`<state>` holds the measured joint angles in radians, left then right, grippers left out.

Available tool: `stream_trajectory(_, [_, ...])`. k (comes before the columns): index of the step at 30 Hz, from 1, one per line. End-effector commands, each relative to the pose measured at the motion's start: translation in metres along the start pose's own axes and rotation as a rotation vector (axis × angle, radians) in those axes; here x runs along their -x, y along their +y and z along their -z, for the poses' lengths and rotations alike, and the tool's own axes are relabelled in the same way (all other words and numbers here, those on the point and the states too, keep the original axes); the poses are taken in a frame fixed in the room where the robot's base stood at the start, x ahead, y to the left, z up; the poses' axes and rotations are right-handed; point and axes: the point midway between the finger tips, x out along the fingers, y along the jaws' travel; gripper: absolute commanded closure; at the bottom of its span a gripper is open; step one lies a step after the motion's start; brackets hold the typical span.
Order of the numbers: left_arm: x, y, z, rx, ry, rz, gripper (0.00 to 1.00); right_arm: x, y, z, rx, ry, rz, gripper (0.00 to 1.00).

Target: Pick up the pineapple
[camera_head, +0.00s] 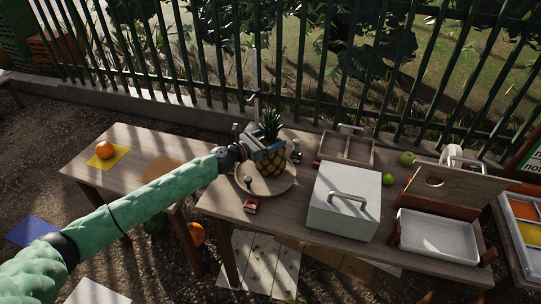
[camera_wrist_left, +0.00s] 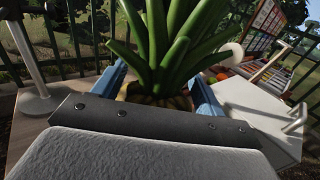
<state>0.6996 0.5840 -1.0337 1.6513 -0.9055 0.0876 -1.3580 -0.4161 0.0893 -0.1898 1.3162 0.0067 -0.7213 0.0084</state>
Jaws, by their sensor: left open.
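The pineapple (camera_head: 270,158) stands upright on a round wooden board (camera_head: 286,185) on the table in the head view. Its green leaves (camera_wrist_left: 172,40) fill the upper middle of the left wrist view, and only a strip of its body shows below them. My left gripper (camera_head: 264,147) is at the pineapple's upper body, just under the leaves. Its blue fingers (camera_wrist_left: 160,92) are open, one on each side of the pineapple. I cannot tell whether they touch it. My right gripper is not in view.
A white lidded box (camera_head: 342,203) stands right of the board. Behind it is a wooden tray (camera_head: 346,148). A metal stand (camera_wrist_left: 35,85) is close on the left in the wrist view. An orange (camera_head: 105,150) lies on the left table. A green fence (camera_head: 210,60) runs behind.

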Motion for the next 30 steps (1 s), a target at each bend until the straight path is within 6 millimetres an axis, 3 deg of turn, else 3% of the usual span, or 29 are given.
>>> stream_trajectory(3, [0.0002, 0.0001, 0.0001, 0.000, 0.000, 0.000, 0.30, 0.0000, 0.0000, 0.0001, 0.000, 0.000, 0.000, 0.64])
stream_trajectory(14, [0.0004, 0.0001, 0.0000, 0.000, 0.000, 0.000, 1.00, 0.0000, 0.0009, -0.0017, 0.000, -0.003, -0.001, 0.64])
stream_trajectory(30, [-0.0001, 0.0007, -0.0080, -0.002, -0.003, 0.001, 1.00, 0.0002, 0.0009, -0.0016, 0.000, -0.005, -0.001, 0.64])
